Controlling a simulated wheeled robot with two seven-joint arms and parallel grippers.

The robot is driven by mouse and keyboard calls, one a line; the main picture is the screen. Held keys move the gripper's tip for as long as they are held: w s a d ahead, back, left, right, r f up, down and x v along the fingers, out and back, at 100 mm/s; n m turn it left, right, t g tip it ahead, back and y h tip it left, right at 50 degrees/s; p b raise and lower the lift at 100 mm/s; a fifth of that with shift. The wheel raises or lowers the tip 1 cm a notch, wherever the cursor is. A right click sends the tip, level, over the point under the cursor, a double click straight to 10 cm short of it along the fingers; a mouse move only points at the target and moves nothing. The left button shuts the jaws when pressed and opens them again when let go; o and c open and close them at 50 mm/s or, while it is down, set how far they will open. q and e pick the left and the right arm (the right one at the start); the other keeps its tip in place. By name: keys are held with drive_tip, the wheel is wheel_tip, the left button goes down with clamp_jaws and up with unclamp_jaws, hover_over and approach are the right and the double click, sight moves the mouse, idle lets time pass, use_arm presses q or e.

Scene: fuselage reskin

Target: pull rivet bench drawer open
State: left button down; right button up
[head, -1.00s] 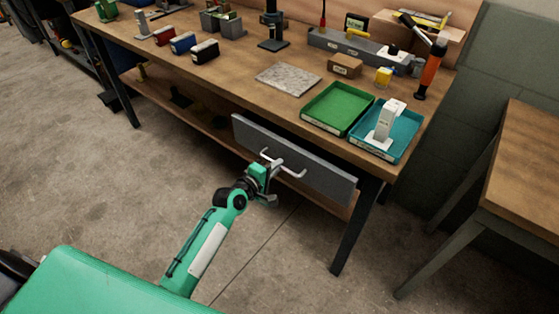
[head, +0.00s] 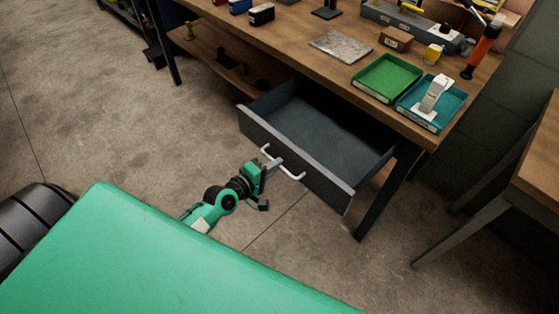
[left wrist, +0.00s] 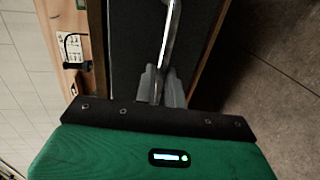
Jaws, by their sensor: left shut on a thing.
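The rivet bench drawer (head: 330,136) stands well open under the bench top, and its grey inside looks empty. Its front panel (head: 318,182) carries a pale bar handle (head: 291,170). In the left wrist view the gripper's grey fingers (left wrist: 161,86) are shut on the handle (left wrist: 170,35). The fingertips are partly hidden behind the handle and the dark mount. My right gripper is not in view.
On the wooden bench (head: 290,52) stand a green tray (head: 387,78), a teal tray (head: 452,112) with a white device, and a stone slab (head: 340,45). A bench leg (head: 385,200) is right of the drawer. Open floor lies to the left.

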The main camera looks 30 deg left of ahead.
use_arm(q)
drive_tip(key=c, duration=1.5)
unclamp_jaws()
